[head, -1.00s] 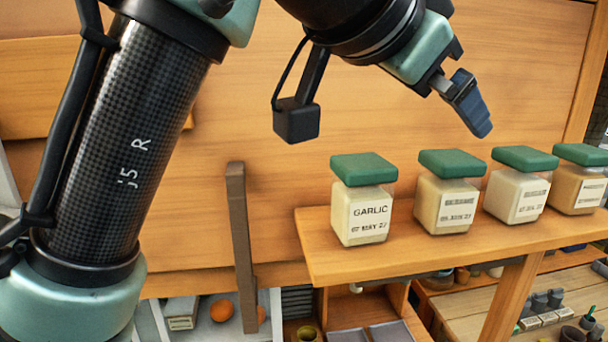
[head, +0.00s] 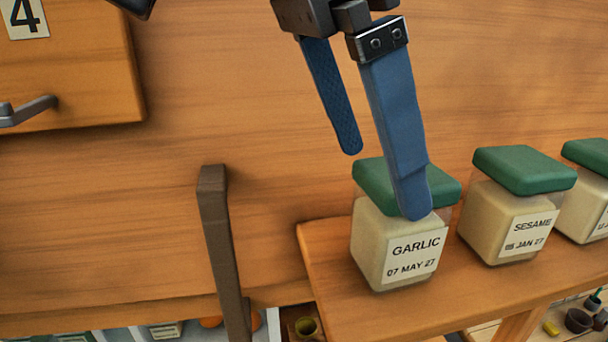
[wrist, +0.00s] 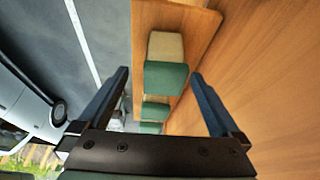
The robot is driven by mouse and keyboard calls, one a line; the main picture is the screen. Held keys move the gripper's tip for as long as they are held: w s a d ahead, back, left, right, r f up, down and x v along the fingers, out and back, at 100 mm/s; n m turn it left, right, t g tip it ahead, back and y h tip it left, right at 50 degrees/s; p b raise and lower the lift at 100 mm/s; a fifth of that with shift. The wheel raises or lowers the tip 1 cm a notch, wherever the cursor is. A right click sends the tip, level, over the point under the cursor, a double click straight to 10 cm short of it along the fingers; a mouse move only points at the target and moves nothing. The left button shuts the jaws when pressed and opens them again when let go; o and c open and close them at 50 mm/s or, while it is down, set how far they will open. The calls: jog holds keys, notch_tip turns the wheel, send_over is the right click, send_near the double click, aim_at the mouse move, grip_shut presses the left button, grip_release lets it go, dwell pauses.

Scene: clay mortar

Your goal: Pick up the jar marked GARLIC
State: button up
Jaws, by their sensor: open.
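The GARLIC jar (head: 401,245) is a squarish clear jar with pale contents, a green lid and a label reading GARLIC, 07 MAY 27. It stands upright at the left end of a wooden shelf (head: 330,262). My gripper (head: 382,183) is open and empty, pointing down at this jar. In the head view the near blue finger covers part of its lid, and the other fingertip shows at the lid's back left. In the wrist view the jar's green lid (wrist: 166,78) appears between the two fingers; I cannot tell whether they touch it.
The SESAME jar (head: 510,215) stands close on the right, with another green-lidded jar (head: 588,195) beyond it. A wooden wall is behind the shelf. A dark upright post (head: 222,255) stands left of the shelf end. A drawer marked 4 (head: 80,75) is at upper left.

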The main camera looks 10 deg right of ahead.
aim_at(398, 214)
notch_tip(398, 214, down, 2)
jog(key=shift+w+f, duration=0.15)
jog(key=shift+f, duration=0.05)
jog(key=shift+s+f, duration=0.1)
jog(key=shift+s, duration=0.25)
jog(key=d+f, duration=0.1)
jog(key=w+d+f, duration=0.2)
jog(key=shift+d+f, duration=0.4)
jog(key=shift+s+a+f, duration=0.1)
jog(key=shift+f, duration=0.15)
jog(key=shift+s+a, duration=0.15)
jog(key=shift+s, duration=0.15)
jog(key=shift+w+d+f, duration=0.1)
jog(key=shift+w+d, duration=0.15)
jog(key=shift+d, duration=0.05)
jog(key=c, duration=0.4)
jog(key=shift+s+a, duration=0.1)
jog(key=shift+a, duration=0.1)
jog(key=c, duration=1)
jog(key=shift+d, duration=0.1)
jog(key=shift+c, duration=0.5)
